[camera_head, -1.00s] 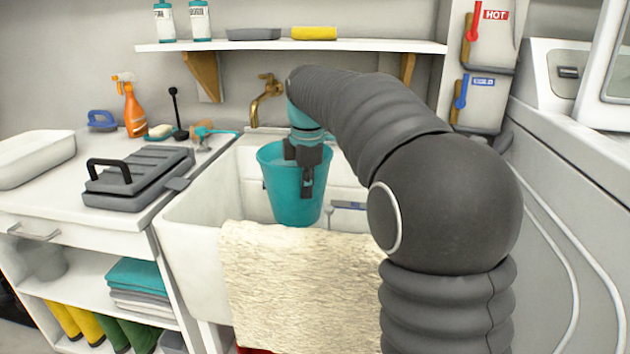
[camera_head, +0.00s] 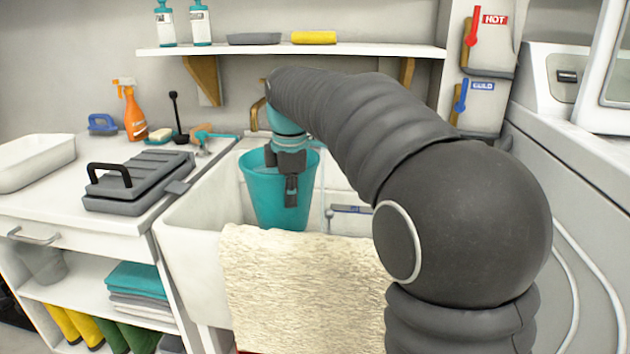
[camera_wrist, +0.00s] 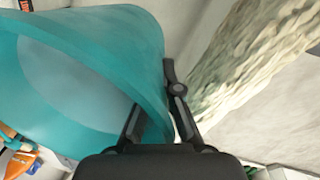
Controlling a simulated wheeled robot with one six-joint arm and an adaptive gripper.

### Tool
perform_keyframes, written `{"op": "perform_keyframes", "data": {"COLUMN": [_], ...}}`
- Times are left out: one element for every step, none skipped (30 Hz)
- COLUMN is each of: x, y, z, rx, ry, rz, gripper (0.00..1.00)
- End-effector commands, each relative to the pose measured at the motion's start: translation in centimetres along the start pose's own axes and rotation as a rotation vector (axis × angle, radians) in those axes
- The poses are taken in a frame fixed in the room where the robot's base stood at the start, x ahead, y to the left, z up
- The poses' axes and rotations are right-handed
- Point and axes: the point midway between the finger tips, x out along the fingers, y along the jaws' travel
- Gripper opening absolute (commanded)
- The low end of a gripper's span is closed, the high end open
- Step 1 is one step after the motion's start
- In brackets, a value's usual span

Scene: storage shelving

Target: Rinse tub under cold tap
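The tub is a teal bucket (camera_head: 268,200), upright in the white sink (camera_head: 192,222) behind its front wall. My gripper (camera_head: 291,186) is shut on the near right side of its rim. In the wrist view, my gripper (camera_wrist: 158,112) has one finger inside and one outside the wall of the tub (camera_wrist: 115,40). I cannot tell whether the tub touches the sink floor or holds water. The brass tap (camera_head: 256,112) on the back wall is mostly hidden by my arm. The blue COLD lever (camera_head: 461,95) and red HOT lever (camera_head: 474,28) are on the right wall.
A cream towel (camera_head: 300,285) hangs over the sink's front edge. A blue-handled tool (camera_head: 350,209) lies in the sink, right of the tub. The left counter holds a grey case (camera_head: 138,182) and an orange spray bottle (camera_head: 134,118). A white shelf (camera_head: 330,47) runs above.

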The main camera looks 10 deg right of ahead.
Motion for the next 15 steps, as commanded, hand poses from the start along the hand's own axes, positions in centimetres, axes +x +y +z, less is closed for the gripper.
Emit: {"op": "perform_keyframes", "data": {"x": [-0.7, -0.9, -1.1, -1.4, -1.5, -1.8, -1.9, -2.1, -2.3, -2.5, -2.7, -3.0, -3.1, -3.3, -3.6], "y": [0.0, 0.0, 0.0, -0.1, -0.1, -0.1, -0.1, -0.1, -0.2, -0.2, -0.2, -0.2, -0.3, -0.3, -0.3], "z": [-0.1, -0.2, -0.3, -0.4, -0.4, -0.5, -0.6, -0.6, -0.7, -0.8, -0.8, -0.9, -1.0, -1.0, -1.1], "rx": [-0.001, -0.001, -0.001, -0.001, -0.001, -0.001, -0.001, -0.001, -0.001, -0.001, -0.001, -0.001, -0.001, -0.001, -0.001], "ry": [0.0, 0.0, 0.0, 0.0, 0.0, 0.0, 0.0, 0.0, 0.0, 0.0, 0.0, 0.0, 0.0, 0.0, 0.0], "rz": [0.001, 0.001, 0.001, 0.001, 0.001, 0.001, 0.001, 0.002, 0.002, 0.002, 0.002, 0.002, 0.001, 0.001, 0.001], "gripper": [0.0, 0.0, 0.0, 0.0, 0.0, 0.0, 0.0, 0.0, 0.0, 0.0, 0.0, 0.0, 0.0, 0.0, 0.0]}}
